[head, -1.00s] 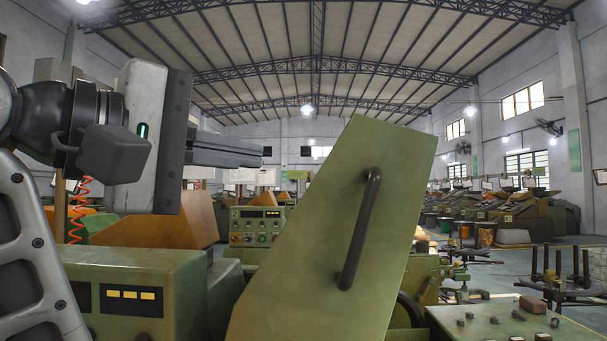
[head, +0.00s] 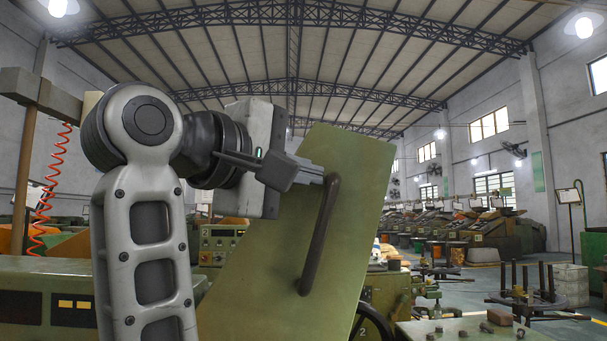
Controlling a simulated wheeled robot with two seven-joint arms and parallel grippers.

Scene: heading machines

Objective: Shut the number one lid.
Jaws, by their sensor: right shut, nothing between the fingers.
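A large green lid (head: 350,200) stands raised and tilted in the middle of the head view, with a long dark bar handle (head: 318,240) on its face. No number can be read on it. My right gripper (head: 318,177) is shut and empty. Its fingers point right, in front of the lid's upper part, with the tips by the upper end of the handle. I cannot tell whether they touch it. The gripper and arm hide the lid's upper left edge. My left gripper is not in view.
A green machine housing (head: 40,275) with yellow indicators stands at the left, behind my arm. A control panel (head: 218,245) shows left of the lid. A dark handwheel (head: 372,325) is below it. A green table (head: 470,330) with small parts is at lower right. The aisle beyond is open.

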